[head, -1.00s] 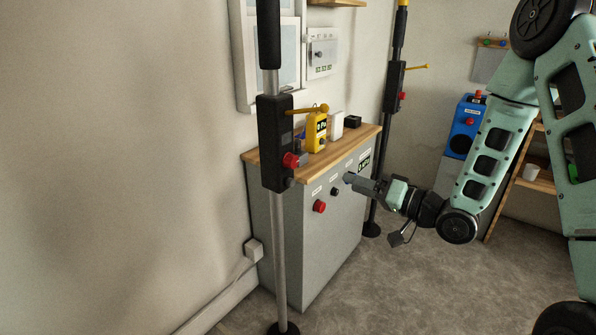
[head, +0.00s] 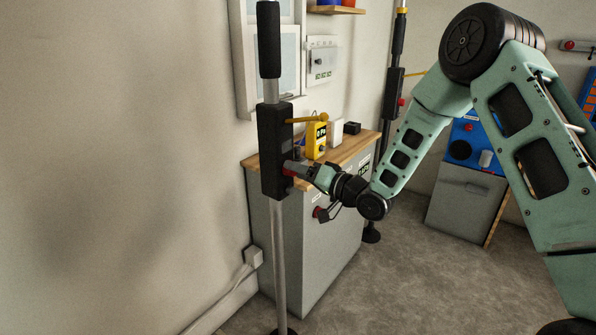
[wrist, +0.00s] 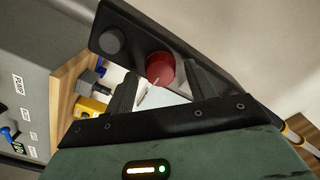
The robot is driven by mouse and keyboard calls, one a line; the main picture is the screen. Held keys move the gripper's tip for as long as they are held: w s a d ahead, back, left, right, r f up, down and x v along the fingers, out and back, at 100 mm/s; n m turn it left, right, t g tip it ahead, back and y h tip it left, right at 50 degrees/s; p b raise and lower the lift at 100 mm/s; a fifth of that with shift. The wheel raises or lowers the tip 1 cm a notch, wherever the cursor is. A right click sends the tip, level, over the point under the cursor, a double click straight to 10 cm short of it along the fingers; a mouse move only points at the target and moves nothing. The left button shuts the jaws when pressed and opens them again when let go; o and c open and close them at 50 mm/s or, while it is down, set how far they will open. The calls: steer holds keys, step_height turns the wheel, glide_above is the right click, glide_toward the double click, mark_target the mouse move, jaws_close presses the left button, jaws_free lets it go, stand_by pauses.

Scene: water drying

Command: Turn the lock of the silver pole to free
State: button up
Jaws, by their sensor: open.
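The silver pole (head: 278,240) stands upright at centre-left in the head view. A black lock box (head: 270,150) is on it, with a red knob (head: 288,172) on its side and a yellow lever (head: 308,120) above that. In the wrist view the red knob (wrist: 160,67) shows just beyond and between my fingertips, beside a round black knob (wrist: 111,40) on the same box. My gripper (wrist: 160,84) is open around the line to the red knob. In the head view my gripper (head: 297,170) partly hides the knob; contact cannot be told.
A grey cabinet (head: 300,250) with a wooden top stands behind the pole, carrying a yellow device (head: 316,138) and small boxes. A second pole (head: 391,100) stands farther back. The wall is close at left. Open floor (head: 430,285) lies at right.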

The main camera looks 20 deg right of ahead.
steer(key=shift+w+a, duration=0.25)
steer(key=shift+w, duration=0.1)
steer(key=shift+c, duration=0.3)
steer(key=c, duration=0.9)
